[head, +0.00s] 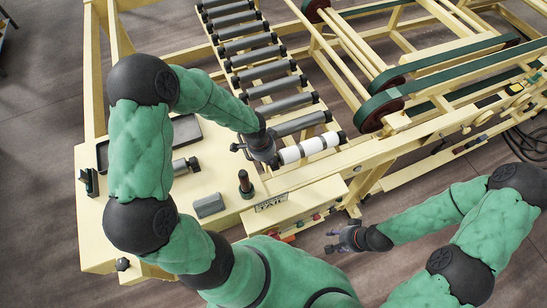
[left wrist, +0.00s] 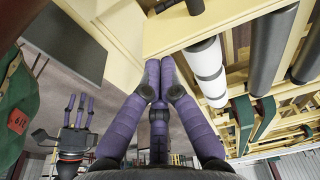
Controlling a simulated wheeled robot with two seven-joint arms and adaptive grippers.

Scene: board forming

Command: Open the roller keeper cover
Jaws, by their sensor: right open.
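The white roller (head: 308,148) lies at the near end of a row of grey rollers; it also shows in the left wrist view (left wrist: 207,70). I cannot single out the roller keeper cover with certainty; dark fittings sit near the roller's ends. My left gripper (head: 262,157) is just left of the white roller's left end in the head view. In the left wrist view its purple fingers (left wrist: 159,70) converge close together, and what lies between their tips is hidden. My right gripper (head: 342,240) is open and empty in front of the bench; its spread fingers show in the left wrist view (left wrist: 75,108).
The cream bench (head: 215,180) carries a dark tray (head: 185,128), a black upright post (head: 245,184), a grey block (head: 209,205) and a small dark cylinder (head: 185,166). A box with a sign plate (head: 271,202) is at its front. Green belts (head: 400,70) run at the right.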

